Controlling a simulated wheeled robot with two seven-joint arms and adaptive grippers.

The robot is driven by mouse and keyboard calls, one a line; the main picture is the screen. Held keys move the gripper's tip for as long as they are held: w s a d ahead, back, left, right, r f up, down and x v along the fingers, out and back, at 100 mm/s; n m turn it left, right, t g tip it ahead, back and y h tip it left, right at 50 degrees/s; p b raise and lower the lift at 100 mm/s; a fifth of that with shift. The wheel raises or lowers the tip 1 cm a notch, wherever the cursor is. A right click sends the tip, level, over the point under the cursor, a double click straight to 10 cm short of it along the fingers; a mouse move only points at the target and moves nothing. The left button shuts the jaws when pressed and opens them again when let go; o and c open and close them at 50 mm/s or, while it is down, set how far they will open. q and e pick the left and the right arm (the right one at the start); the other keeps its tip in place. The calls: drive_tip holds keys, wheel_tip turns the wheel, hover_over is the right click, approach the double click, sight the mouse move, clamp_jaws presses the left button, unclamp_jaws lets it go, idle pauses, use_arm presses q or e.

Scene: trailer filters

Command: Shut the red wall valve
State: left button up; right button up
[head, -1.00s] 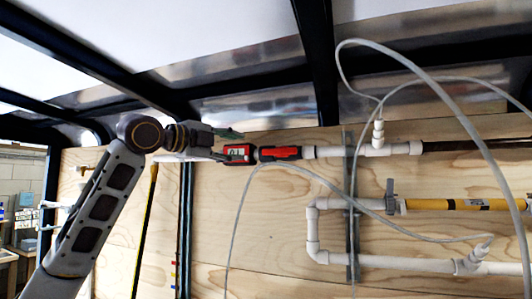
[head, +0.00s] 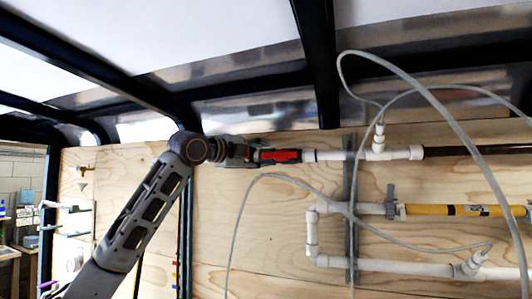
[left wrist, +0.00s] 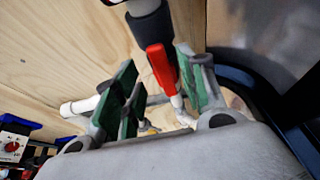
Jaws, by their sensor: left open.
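The red wall valve (head: 280,156) has a red handle lying along the white upper pipe on the plywood wall. Its red handle also shows in the left wrist view (left wrist: 158,64), upper middle. My left gripper (head: 250,154) is at the left end of the valve, partly covering that end in the head view. In the left wrist view my left gripper (left wrist: 157,72) is open, with a green pad on either side of the red handle. I cannot tell whether a pad touches it. My right gripper is not in view.
A thin grey hose (head: 238,220) loops in front of the wall below and right of the valve. A lower white pipe (head: 312,232) and a yellow pipe (head: 430,210) run at the right. A dark frame beam (head: 325,80) stands above.

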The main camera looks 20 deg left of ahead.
sight(269, 156)
use_arm(q)
drive_tip(key=shift+p+x, duration=0.45)
drive_tip(key=shift+x, duration=1.3)
drive_tip(key=shift+c, duration=0.2)
clamp_jaws()
